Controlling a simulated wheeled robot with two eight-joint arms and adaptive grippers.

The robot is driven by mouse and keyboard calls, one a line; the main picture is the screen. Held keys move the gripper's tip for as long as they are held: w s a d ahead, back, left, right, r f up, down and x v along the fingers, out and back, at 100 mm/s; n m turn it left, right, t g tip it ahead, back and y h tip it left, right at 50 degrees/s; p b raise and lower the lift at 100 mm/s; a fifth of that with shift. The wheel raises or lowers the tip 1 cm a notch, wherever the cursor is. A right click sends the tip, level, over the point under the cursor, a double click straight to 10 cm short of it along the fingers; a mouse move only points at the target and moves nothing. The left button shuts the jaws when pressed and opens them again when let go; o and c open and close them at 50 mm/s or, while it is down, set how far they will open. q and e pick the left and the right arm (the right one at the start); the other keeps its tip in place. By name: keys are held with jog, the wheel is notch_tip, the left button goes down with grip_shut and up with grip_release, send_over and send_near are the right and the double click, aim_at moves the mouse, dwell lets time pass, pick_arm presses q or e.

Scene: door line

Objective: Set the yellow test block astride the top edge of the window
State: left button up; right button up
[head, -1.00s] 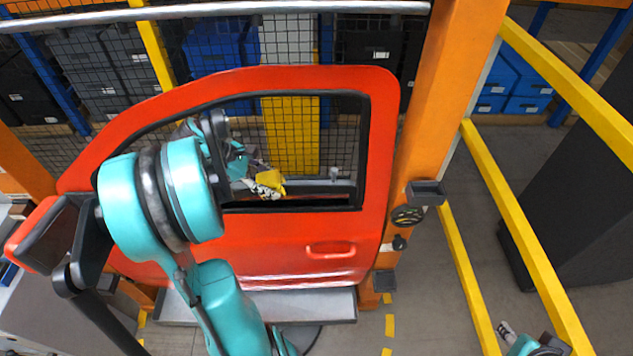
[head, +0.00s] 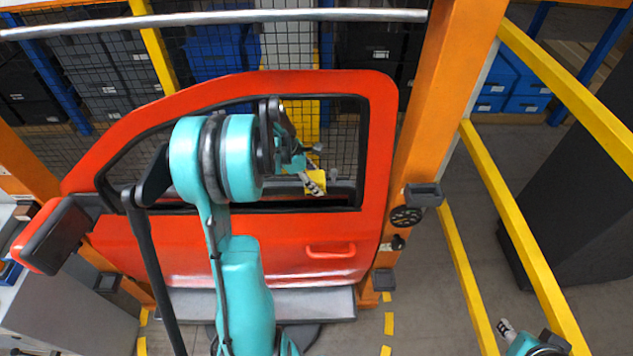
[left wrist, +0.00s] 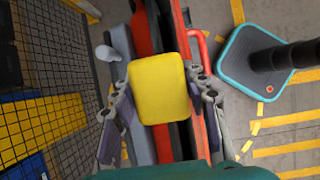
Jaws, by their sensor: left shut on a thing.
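The red car door (head: 290,255) hangs upright in front of me, with its window opening (head: 345,130) framed in black. My left gripper (head: 314,184) is shut on the yellow test block (head: 316,180), which shows against the lower part of the opening. In the left wrist view the block (left wrist: 160,88) sits between the two fingers of the left gripper (left wrist: 162,95), above the door's red edge and dark slot (left wrist: 175,30). The block hides the edge below it, so I cannot tell whether it touches. My right gripper (head: 506,329) shows small at the lower right; its jaws are unclear.
A black mirror (head: 55,235) juts from the door's left side. An orange post (head: 430,110) stands right of the door, with yellow rails (head: 530,245) beyond. A grey bar (head: 220,17) crosses above the door. Mesh fencing and bins (head: 215,50) stand behind.

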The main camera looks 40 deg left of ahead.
pick_arm(q)
jog(key=shift+w+d+r+g+y, duration=0.2)
jog(key=shift+w+d+g+y, duration=0.1)
jog(key=shift+g, duration=0.2)
jog(key=shift+s+a+f, duration=0.1)
jog(key=shift+f, duration=0.85)
jog(key=shift+s+a, duration=0.1)
jog(key=shift+a, duration=0.05)
jog(key=shift+f, duration=0.25)
jog(key=o, duration=1.4)
jog(key=shift+r, duration=0.5)
jog(key=s+a, duration=0.2)
jog(key=a, duration=0.1)
jog(key=s+a+b, duration=0.1)
jog(key=s+a, duration=0.5)
jog(key=shift+a+r, duration=0.25)
jog(key=shift+r, duration=0.05)
